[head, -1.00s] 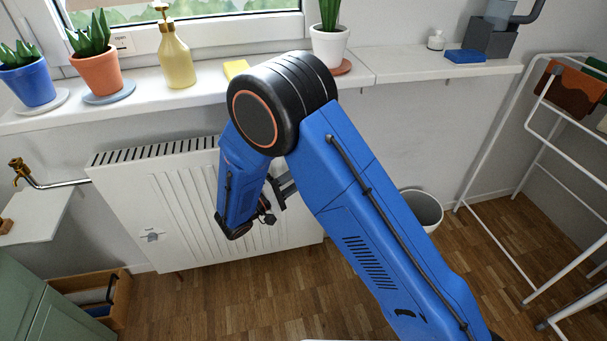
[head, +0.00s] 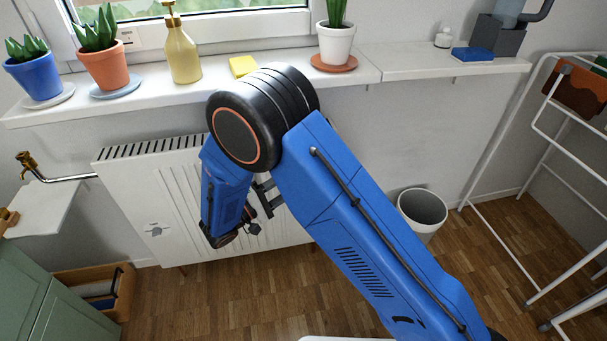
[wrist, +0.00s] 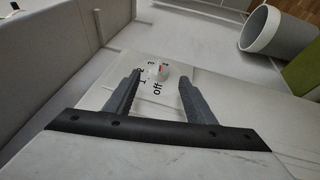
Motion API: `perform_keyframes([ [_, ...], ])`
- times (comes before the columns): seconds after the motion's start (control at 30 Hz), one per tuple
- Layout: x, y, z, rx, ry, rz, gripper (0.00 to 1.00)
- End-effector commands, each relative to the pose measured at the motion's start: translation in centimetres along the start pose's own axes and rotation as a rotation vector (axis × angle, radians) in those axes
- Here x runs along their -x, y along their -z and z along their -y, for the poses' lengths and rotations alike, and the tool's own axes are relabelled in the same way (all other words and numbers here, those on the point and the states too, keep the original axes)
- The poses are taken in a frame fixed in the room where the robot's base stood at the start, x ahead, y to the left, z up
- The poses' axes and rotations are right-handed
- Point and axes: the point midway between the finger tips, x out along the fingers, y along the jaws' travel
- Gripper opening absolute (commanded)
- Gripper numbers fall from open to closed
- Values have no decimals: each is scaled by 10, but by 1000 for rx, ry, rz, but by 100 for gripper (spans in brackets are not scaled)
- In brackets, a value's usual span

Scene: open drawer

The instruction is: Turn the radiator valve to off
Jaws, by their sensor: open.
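The white radiator (head: 170,185) stands under the windowsill. A small valve dial (head: 155,230) is on its lower left front. The red mark is on the knob's upper right side, away from "off". My gripper (wrist: 159,82) is open, its two dark fingers apart on either side of the knob in that view. I cannot tell how far it is from the knob. In the head view my arm hides part of the radiator.
The windowsill (head: 420,65) carries potted plants, a yellow bottle (head: 184,55) and a yellow sponge (head: 242,66). A grey bin (head: 422,212) stands right of the radiator. A white drying rack (head: 500,130) is farther right. An open drawer (head: 125,300) is at lower left.

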Motion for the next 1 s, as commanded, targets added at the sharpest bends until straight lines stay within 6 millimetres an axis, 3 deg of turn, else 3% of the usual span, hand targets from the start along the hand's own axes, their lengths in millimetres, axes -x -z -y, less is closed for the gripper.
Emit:
perform_keyframes([
  [0.3, 65, 1, 0, -1, 0, -3, 50],
  [0.5, 95, 0, 0, -1, 0, -2, 50],
  [0.7, 110, 0, 0, -1, 0, 0, 50],
  [1.0, 112, 0, 0, 0, 0, 0, 50],
])
